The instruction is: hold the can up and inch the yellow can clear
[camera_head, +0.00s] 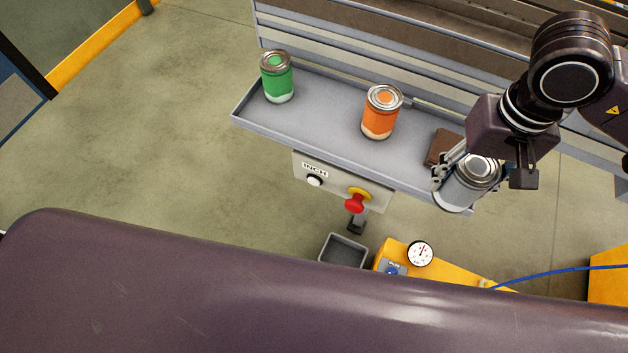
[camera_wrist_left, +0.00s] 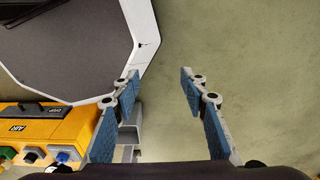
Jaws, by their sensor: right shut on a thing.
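My right gripper (camera_head: 481,179) is shut around a grey can (camera_head: 464,190) with a silver lid, at the right end of the grey tray (camera_head: 325,130). The can looks upright; I cannot tell whether its base is clear of the tray. A green can (camera_head: 277,80) stands at the tray's left end, and an orange can (camera_head: 380,115) stands near its middle. I see no clearly yellow can. Below the tray, a panel marked INCH (camera_head: 330,185) carries a white button (camera_head: 314,181) and a red knob on a yellow ring (camera_head: 356,200). My left gripper (camera_wrist_left: 160,78) is open and empty in the left wrist view.
A brown block (camera_head: 439,147) lies on the tray beside the held can. Below are a small grey bin (camera_head: 343,250) and a yellow unit with a gauge (camera_head: 420,253) and blue hose. A yellow box marked AIR (camera_wrist_left: 35,128) shows in the left wrist view.

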